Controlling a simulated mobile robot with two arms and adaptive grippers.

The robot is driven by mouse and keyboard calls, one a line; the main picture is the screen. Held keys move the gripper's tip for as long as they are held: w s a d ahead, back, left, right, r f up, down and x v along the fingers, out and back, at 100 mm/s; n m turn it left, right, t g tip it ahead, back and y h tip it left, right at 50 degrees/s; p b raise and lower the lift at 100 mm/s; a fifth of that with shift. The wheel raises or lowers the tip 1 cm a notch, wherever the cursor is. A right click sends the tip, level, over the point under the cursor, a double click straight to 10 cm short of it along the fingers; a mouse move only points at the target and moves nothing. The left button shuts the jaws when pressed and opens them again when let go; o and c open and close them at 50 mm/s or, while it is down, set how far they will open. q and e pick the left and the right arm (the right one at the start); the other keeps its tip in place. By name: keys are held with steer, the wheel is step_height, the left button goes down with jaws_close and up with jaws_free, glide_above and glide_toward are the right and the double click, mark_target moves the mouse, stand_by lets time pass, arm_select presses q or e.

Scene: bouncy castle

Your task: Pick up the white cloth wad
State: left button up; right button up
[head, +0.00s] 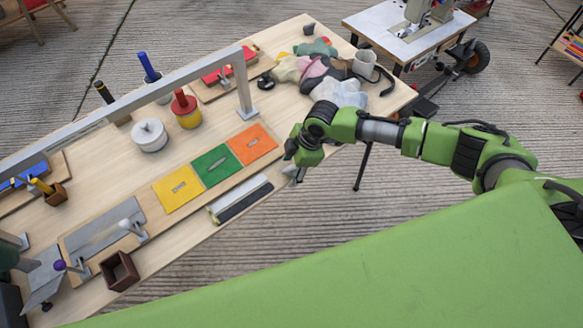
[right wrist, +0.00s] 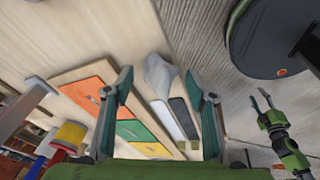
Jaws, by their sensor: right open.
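A pale, crumpled white cloth wad (right wrist: 160,72) lies on the wooden table between the fingers of my right gripper (right wrist: 160,88) in the right wrist view. The right gripper is open, with fingers wide apart and nothing held. In the head view the right gripper (head: 297,175) points down over the table's near edge, and the arm hides the area around it. Another pale cloth (head: 340,92) shows in a pile beyond the arm; I cannot tell whether it is the same wad. My left gripper (right wrist: 261,98) appears open and empty at the right of the right wrist view.
A board with yellow, green and orange (head: 252,143) plates and a dark bar (head: 243,200) lie beside the gripper. A grey metal rail (head: 130,95) spans the table. A mug (head: 364,64) and coloured cloths (head: 313,68) crowd the far end.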

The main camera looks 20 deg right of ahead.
steer(key=c, duration=1.1)
steer(key=shift+r+b, duration=0.3)
steer(key=shift+r, duration=0.25)
steer(key=s+a+r, duration=0.1)
steer(key=s+r, duration=0.3)
steer(key=s+a+r+b, duration=0.1)
steer(key=s+r, duration=0.3)
steer(key=s, duration=0.1)
steer(key=s+a+r+b, duration=0.1)
steer(key=s+a+r, duration=0.1)
steer(key=s+r, duration=0.2)
steer(key=shift+s, duration=0.25)
